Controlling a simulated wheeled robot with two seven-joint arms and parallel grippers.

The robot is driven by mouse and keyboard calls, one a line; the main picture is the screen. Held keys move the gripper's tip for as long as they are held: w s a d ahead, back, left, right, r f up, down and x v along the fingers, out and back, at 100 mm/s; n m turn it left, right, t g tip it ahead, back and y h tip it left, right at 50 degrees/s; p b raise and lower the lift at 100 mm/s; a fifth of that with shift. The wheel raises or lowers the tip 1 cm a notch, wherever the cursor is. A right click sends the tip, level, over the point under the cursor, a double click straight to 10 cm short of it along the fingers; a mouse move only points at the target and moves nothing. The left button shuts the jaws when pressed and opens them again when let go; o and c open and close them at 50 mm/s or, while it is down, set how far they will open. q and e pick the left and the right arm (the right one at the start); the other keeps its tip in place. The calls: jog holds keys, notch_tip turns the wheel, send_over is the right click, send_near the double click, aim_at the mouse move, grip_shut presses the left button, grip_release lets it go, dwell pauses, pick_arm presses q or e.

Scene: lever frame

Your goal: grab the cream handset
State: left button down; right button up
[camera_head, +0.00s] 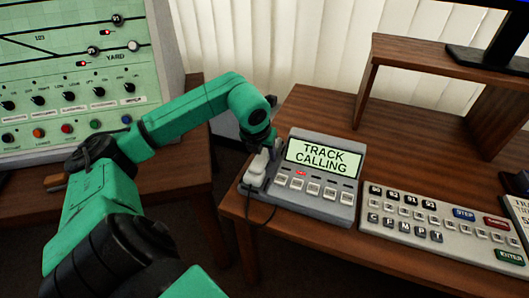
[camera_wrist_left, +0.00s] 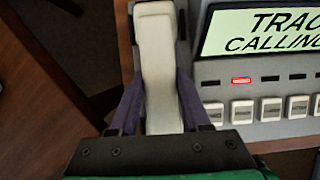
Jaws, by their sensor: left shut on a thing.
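The cream handset (camera_head: 257,168) is at the left end of the grey phone unit (camera_head: 330,206), whose screen reads "TRACK CALLING". My left gripper (camera_head: 259,150) reaches down over the handset and is shut on it. In the left wrist view the handset (camera_wrist_left: 160,70) lies lengthwise between the two fingers (camera_wrist_left: 158,105), one on each side. Its far end shows at the top of that view. I cannot tell whether it is lifted off its cradle. My right gripper is not in view.
A keypad panel (camera_head: 440,226) lies to the right of the phone on the wooden desk (camera_head: 402,156). A wooden shelf (camera_head: 430,55) with a monitor stands behind. A green control panel (camera_head: 75,80) stands at the left. A gap separates the two desks.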

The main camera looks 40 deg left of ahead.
aim_at(264, 151)
pick_arm(q)
notch_tip(264, 151, up, 20)
jog(key=p, duration=0.4)
jog(key=shift+p, duration=0.4)
dwell(0.8)
